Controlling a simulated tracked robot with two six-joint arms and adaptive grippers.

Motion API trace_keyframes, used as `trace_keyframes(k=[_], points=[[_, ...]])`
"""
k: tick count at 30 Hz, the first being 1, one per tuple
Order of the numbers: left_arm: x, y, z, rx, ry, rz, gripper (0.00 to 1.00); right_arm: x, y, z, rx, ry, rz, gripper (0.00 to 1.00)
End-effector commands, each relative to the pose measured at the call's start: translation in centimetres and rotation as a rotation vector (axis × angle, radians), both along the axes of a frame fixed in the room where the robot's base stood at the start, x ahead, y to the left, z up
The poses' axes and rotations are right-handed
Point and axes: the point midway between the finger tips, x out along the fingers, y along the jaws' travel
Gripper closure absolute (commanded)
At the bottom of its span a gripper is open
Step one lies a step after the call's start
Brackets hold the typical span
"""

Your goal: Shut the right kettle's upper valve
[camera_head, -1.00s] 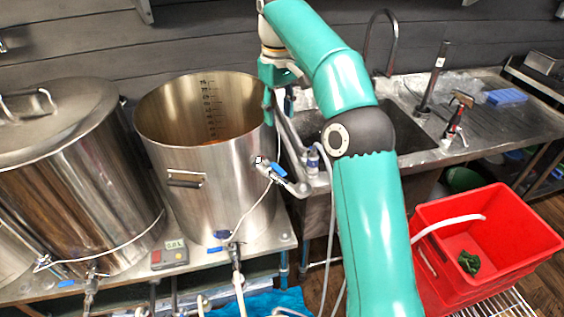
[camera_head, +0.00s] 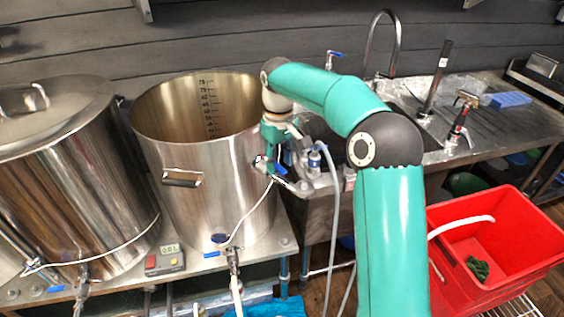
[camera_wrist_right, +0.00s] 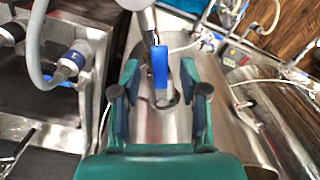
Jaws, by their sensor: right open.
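The right kettle (camera_head: 200,210) is the open steel pot with a scale inside. Its upper valve has a blue lever (camera_head: 278,169) on the kettle's right side, partly hidden by my right gripper. My right gripper (camera_head: 268,160) comes down beside the kettle wall at this valve. In the right wrist view the gripper (camera_wrist_right: 160,75) is open, with a finger on each side of the blue lever (camera_wrist_right: 160,68). Gaps show between lever and fingers; contact is not visible. The kettle wall (camera_wrist_right: 235,130) lies behind. My left gripper is out of view.
A lidded kettle (camera_head: 75,190) stands left. A lower valve with a blue handle (camera_head: 218,238) sits at the right kettle's foot. A pale hose (camera_head: 336,210) hangs close to my right arm. The sink (camera_head: 430,140) and red crate (camera_head: 445,265) are right.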

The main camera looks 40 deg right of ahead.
Motion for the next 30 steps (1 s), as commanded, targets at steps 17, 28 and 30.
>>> trace_keyframes(k=[17,28,30], points=[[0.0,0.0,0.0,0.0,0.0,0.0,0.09,-0.1,-0.1,-0.6,0.0,0.0,-0.001,0.88],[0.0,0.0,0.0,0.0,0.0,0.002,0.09,0.0,-1.0,-0.6,0.0,-0.001,-0.005,1.0],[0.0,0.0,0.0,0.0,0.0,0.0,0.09,-0.1,-0.5,-0.5,-0.002,-0.001,-0.003,1.0]])
